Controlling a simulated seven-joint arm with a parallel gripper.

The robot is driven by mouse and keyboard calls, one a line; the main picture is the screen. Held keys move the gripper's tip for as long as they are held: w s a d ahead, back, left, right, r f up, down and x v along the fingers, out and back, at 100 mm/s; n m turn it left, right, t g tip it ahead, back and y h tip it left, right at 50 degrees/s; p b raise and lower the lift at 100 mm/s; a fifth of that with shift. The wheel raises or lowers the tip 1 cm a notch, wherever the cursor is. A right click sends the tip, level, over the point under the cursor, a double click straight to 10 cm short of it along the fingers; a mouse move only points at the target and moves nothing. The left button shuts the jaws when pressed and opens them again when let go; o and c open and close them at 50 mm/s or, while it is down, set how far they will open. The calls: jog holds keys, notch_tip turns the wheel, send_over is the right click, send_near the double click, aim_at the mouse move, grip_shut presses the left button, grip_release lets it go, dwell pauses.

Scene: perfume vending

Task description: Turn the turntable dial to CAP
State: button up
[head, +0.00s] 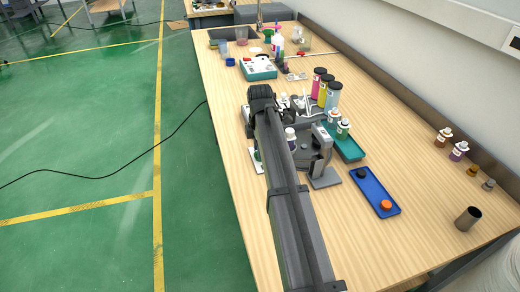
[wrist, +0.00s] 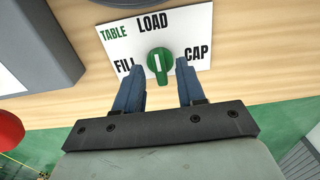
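The green turntable dial (wrist: 159,66) is in the middle of the wrist view, on a white label card (wrist: 195,20) marked TABLE, FILL, LOAD and CAP. Its white pointer mark points up toward LOAD. FILL is to its left and CAP to its right. My gripper (wrist: 159,64) is open, with one blue-grey finger left of the dial and the other right of it. Thin gaps show between the dial and both fingers; I cannot tell how far down the fingertips reach. In the head view my arm hides most of this spot and the gripper.
A grey box (wrist: 38,48) stands left of the card in the wrist view, with a red round thing (wrist: 8,130) at the left edge. In the head view, a blue tray (head: 376,186) with two caps and a teal tray (head: 347,148) with bottles stand right of my arm.

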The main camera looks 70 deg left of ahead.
jog(key=shift+f, duration=0.35)
grip_shut()
dwell(0.3)
